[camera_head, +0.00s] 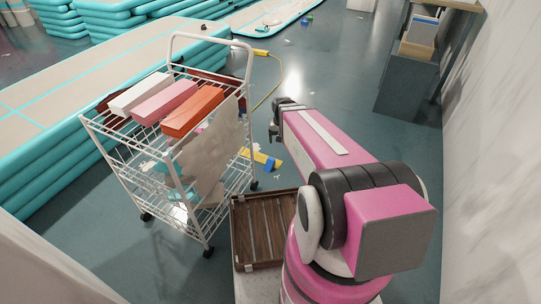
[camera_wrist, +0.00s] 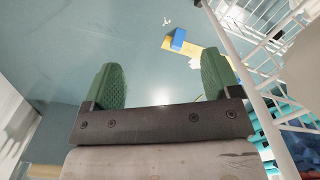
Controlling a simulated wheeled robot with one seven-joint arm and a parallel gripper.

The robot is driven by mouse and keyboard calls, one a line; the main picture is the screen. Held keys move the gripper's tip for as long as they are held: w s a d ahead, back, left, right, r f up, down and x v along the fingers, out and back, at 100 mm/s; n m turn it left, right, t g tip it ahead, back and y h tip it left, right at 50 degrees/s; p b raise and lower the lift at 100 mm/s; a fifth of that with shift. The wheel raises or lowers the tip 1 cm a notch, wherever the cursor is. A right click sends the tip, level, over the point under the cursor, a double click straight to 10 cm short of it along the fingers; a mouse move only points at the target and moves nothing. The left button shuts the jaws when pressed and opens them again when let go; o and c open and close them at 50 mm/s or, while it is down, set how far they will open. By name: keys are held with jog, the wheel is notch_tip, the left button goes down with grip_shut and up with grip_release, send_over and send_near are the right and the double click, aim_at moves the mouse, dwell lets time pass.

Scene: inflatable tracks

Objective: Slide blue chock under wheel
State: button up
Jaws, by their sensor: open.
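A small blue chock (camera_head: 270,164) is on the floor at the yellow strip (camera_head: 262,157), right of the white wire cart (camera_head: 128,160). In the wrist view the blue chock (camera_wrist: 178,39) rests on or against the yellow strip (camera_wrist: 209,51). The cart's near wheel (camera_head: 208,251) and right wheel (camera_head: 254,184) are dark casters; no chock touches them. My gripper (camera_head: 275,120) is above the floor, beyond the chock in the picture. In the wrist view my gripper (camera_wrist: 161,80) is open, its green fingers wide apart with nothing between them.
The cart carries white, pink and orange blocks (camera_head: 193,111) and a hanging cloth (camera_head: 210,145). A slatted wooden crate (camera_head: 239,235) is beside my base. Stacked teal inflatable tracks (camera_head: 60,165) fill the left. A grey cabinet (camera_head: 409,82) stands at right. Floor between is mostly free.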

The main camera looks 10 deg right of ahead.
jog(key=w+f+m, duration=0.3)
jog(key=w+f, duration=1.4)
jog(key=w, duration=0.1)
jog(key=m, duration=0.3)
send_over(271, 160)
notch_tip(271, 160, down, 20)
jog(key=shift+w+f, duration=0.25)
jog(key=shift+f, duration=0.25)
notch_tip(271, 160, down, 10)
jog(key=shift+f, duration=0.25)
jog(key=shift+c, duration=0.3)
jog(key=c, duration=1)
jog(key=shift+s+a, duration=0.15)
jog(key=shift+s, duration=0.1)
